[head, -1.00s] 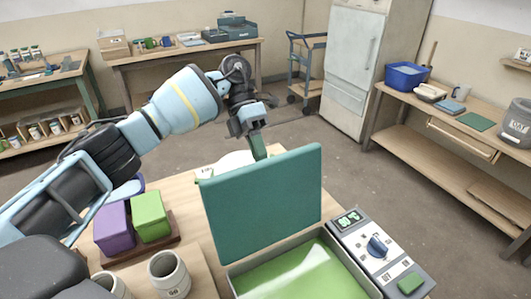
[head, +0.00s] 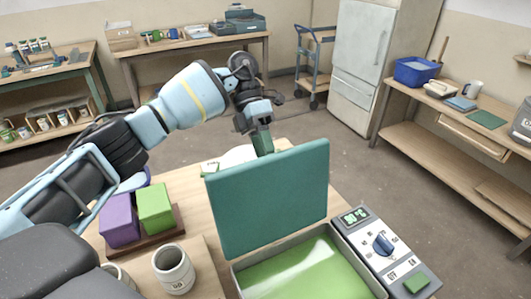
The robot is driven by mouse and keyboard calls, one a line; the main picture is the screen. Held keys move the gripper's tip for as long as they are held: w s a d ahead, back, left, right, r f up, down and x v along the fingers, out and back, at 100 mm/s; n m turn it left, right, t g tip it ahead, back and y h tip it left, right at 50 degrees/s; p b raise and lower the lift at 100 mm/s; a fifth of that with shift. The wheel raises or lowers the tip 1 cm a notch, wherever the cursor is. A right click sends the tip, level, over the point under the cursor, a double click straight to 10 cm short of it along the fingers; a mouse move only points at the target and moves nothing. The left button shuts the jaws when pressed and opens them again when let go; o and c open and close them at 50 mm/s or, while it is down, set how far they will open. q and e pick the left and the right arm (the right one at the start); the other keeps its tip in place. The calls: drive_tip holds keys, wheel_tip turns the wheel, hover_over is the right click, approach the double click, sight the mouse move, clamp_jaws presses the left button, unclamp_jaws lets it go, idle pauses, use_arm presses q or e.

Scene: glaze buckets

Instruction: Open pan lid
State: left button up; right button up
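The pan lid (head: 268,197) is a flat teal panel standing nearly upright at the back of the pan. The rectangular grey pan (head: 240,280) is open towards me, with glossy green glaze (head: 305,277) inside. My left arm reaches over from the left, and my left gripper (head: 264,150) is at the lid's top edge, behind it. The fingertips are partly hidden by the lid, so I cannot tell whether they are open or shut. My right gripper is not in view.
A control panel with a blue knob (head: 383,244) and a display adjoins the pan on the right. Purple (head: 119,220) and green (head: 155,208) blocks sit on a brown tray left of the lid. A pale mug (head: 173,270) stands in front of them. Floor behind the table is clear.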

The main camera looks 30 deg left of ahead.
use_arm(q)
drive_tip(key=b+v, duration=0.1)
drive_tip(key=v, duration=0.6)
drive_tip(key=shift+w+a+r, duration=0.15)
drive_tip(key=shift+a+r, duration=0.05)
drive_tip(key=shift+r, duration=0.05)
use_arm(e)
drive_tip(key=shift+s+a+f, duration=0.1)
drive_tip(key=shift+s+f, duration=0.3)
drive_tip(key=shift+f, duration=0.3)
